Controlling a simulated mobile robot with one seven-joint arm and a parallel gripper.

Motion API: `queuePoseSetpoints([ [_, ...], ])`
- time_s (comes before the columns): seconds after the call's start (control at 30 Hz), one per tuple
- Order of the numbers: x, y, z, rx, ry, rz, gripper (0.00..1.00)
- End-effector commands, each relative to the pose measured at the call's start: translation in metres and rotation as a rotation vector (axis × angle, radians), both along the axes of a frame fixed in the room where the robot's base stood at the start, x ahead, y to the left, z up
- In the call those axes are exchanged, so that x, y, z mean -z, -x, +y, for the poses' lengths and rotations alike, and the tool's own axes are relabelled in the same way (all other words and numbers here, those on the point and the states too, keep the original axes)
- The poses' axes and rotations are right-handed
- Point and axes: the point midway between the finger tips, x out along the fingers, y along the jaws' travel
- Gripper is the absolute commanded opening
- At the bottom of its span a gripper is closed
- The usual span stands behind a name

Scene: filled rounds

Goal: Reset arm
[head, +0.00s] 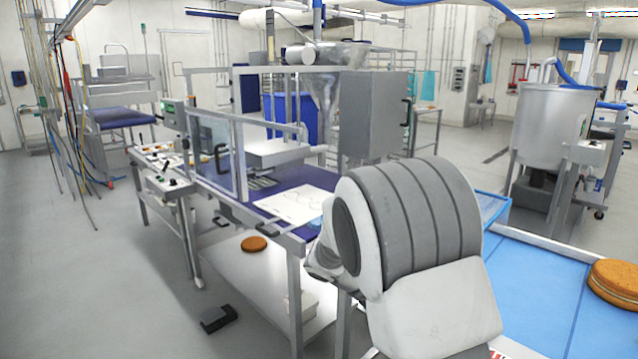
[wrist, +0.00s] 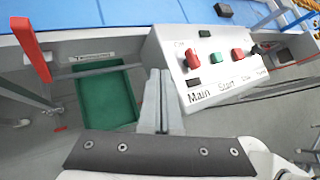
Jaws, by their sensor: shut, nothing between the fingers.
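My gripper (wrist: 161,115) shows in the wrist view with its two fingers together and nothing between them. I cannot tell whether the fingers touch the box. In the head view my arm (head: 405,240) fills the lower right middle, and my gripper is not visible there.
A blue conveyor surface (head: 545,290) at the right carries a round brown item (head: 615,283). A similar round item (head: 254,243) lies on a lower shelf of the machine (head: 235,160). A green bin (wrist: 108,98) is below the conveyor edge. Open floor lies at left.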

Motion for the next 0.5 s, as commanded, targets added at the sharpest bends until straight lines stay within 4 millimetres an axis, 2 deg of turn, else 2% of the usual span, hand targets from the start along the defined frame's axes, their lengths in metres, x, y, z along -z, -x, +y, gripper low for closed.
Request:
queuePoseSetpoints([
  [0.03, -0.011, 0.012, -0.003, 0.063, -0.059, -0.064, 0.0],
  [0.27, -0.042, 0.064, -0.008, 0.365, -0.302, -0.332, 0.0],
  [0.5, -0.069, 0.117, -0.002, 0.697, -0.538, -0.593, 0.0],
])
